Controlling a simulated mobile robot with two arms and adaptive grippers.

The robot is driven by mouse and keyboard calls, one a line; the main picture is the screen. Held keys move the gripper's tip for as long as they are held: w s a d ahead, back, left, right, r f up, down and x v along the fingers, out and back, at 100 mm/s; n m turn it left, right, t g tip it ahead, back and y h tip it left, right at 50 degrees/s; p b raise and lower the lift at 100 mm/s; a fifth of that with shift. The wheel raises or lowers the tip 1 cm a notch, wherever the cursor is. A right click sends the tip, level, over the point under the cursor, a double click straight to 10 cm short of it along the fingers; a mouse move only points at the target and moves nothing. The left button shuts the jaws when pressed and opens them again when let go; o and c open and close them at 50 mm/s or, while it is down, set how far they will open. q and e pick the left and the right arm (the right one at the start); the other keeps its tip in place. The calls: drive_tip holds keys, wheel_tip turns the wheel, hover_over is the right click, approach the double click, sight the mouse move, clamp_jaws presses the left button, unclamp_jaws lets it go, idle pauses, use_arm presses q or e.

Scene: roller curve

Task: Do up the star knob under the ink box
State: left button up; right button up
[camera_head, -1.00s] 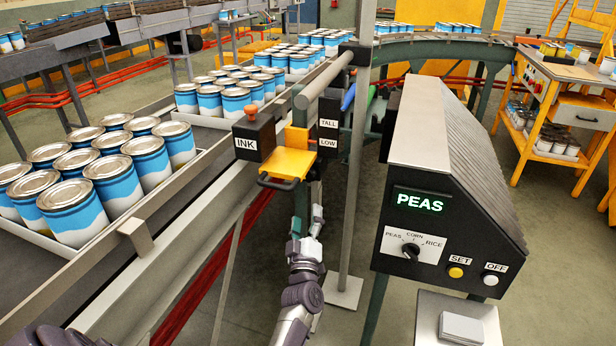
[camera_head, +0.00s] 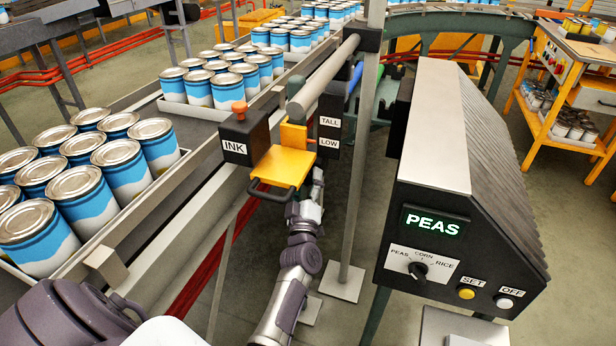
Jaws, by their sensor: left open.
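The black ink box (camera_head: 246,135), labelled INK, sits on the side rail of the conveyor, with an orange-red knob (camera_head: 239,108) on top. A yellow plate (camera_head: 283,166) with a dark handle loop juts out beside it. I cannot make out the star knob; the underside of the box is hidden from this view. My left gripper (camera_head: 310,195) is open and points up and away, just below and right of the yellow plate, which partly covers it. Nothing shows between its fingers. My right gripper is out of view.
A grey post (camera_head: 361,170) stands close right of my left gripper. The black control box (camera_head: 440,230) reading PEAS fills the right. Trays of blue cans (camera_head: 120,160) stand on the conveyor at left. A TALL/LOW plate (camera_head: 330,130) hangs behind the yellow plate.

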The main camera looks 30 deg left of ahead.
use_arm(q)
drive_tip(key=shift+s, duration=0.15)
drive_tip(key=shift+r, duration=0.1)
drive_tip(key=shift+c, duration=1.2)
drive_tip(key=c, duration=0.9)
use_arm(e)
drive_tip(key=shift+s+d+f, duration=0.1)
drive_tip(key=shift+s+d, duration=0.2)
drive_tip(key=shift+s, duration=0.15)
